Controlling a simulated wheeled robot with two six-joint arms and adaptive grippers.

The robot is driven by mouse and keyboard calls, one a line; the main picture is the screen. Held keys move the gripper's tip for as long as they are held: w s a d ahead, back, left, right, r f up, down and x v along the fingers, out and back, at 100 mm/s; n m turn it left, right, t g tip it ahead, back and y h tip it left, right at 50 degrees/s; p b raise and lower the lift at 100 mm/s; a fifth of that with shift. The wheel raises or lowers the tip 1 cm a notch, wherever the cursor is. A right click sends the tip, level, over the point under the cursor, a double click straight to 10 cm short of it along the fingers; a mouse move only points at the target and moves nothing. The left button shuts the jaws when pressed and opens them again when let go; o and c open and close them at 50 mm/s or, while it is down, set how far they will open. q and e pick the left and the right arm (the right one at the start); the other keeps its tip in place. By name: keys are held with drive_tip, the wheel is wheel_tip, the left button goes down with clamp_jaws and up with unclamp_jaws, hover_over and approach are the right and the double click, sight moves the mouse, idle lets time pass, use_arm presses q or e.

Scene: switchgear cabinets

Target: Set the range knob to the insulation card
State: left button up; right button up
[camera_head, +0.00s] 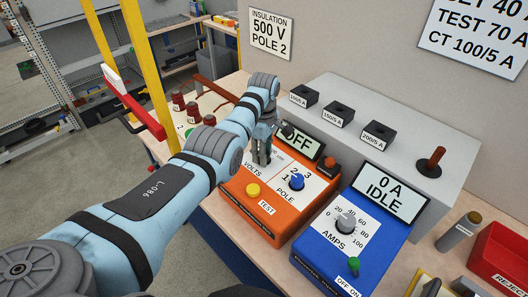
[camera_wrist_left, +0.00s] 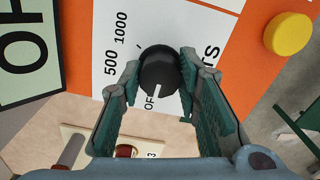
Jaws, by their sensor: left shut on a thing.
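The insulation card (camera_head: 270,33) on the back wall reads INSULATION 500 V POLE 2. The orange tester (camera_head: 238,196) stands on the bench, and its display (camera_head: 300,146) reads OFF. My left gripper (camera_head: 262,150) reaches down over the tester's VOLTS scale and hides the range knob in the head view. In the left wrist view the black range knob (camera_wrist_left: 159,70) is between the fingers of my left gripper (camera_wrist_left: 161,72), which are shut on it. Its white pointer line is toward OFF; the marks 500 and 1000 are to its left. My right gripper is not in view.
The tester also has a blue POLE knob (camera_head: 297,182) and a yellow TEST button (camera_head: 253,190). A blue unit (camera_head: 345,243) reading 0 A IDLE stands close to its right. A grey box (camera_head: 400,130) with black blocks is behind. Red terminals (camera_head: 192,109) stand left of my arm.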

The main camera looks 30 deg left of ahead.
use_arm(q)
drive_tip(key=shift+m, duration=0.3)
drive_tip(key=m, duration=0.2)
drive_tip(key=shift+r+m+p, duration=0.1)
drive_tip(key=shift+m+p, duration=0.2)
drive_tip(key=m, duration=0.4)
drive_tip(key=shift+m, duration=0.3)
drive_tip(key=m, duration=0.4)
drive_tip(key=shift+w, duration=0.1)
drive_tip(key=shift+m, duration=1.9)
drive_tip(key=shift+r, duration=0.1)
drive_tip(key=o, duration=1.1)
drive_tip(key=shift+o, duration=0.2)
